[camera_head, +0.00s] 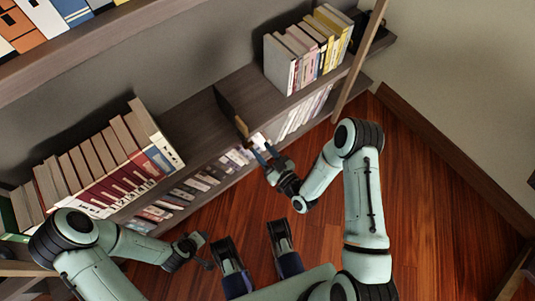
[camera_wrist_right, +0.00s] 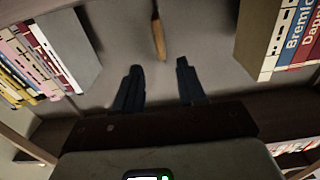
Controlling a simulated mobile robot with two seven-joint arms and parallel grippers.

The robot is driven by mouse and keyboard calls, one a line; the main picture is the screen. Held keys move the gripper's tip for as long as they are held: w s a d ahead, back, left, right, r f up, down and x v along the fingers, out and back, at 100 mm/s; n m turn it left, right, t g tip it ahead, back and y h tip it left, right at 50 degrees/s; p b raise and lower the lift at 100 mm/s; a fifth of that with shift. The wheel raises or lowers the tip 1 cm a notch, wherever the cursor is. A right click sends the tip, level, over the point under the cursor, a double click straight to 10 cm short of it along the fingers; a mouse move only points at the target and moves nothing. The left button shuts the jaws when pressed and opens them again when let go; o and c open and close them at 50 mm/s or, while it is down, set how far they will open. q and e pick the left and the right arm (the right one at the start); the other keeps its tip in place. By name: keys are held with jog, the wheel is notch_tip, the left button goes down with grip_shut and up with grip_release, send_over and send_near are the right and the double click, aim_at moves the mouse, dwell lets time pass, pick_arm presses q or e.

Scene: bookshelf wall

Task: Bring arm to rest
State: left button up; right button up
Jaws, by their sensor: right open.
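My right gripper (camera_head: 264,156) is at the front edge of the middle shelf (camera_head: 203,122), just in front of a thin dark book (camera_head: 229,108) standing alone there. In the right wrist view my right gripper's fingers (camera_wrist_right: 158,72) are apart with nothing between them. The lone book's tan edge (camera_wrist_right: 158,38) shows beyond the fingertips, roughly in line with the gap and apart from them. My left gripper (camera_head: 204,251) is low at the lower left, away from the books; its fingers are too small and dark to read.
A row of red and white books (camera_head: 101,169) stands left on the shelf, and a group of pale and yellow books (camera_head: 305,50) stands right. Lower shelves hold more books. A slanted wooden upright (camera_head: 360,60) is at the right end. The wooden floor (camera_head: 424,215) is clear at right.

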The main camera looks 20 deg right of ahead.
pick_arm(q)
jog(key=shift+w+r, duration=0.1)
jog(key=shift+r, duration=0.15)
pick_arm(e)
jog(key=shift+v, duration=0.85)
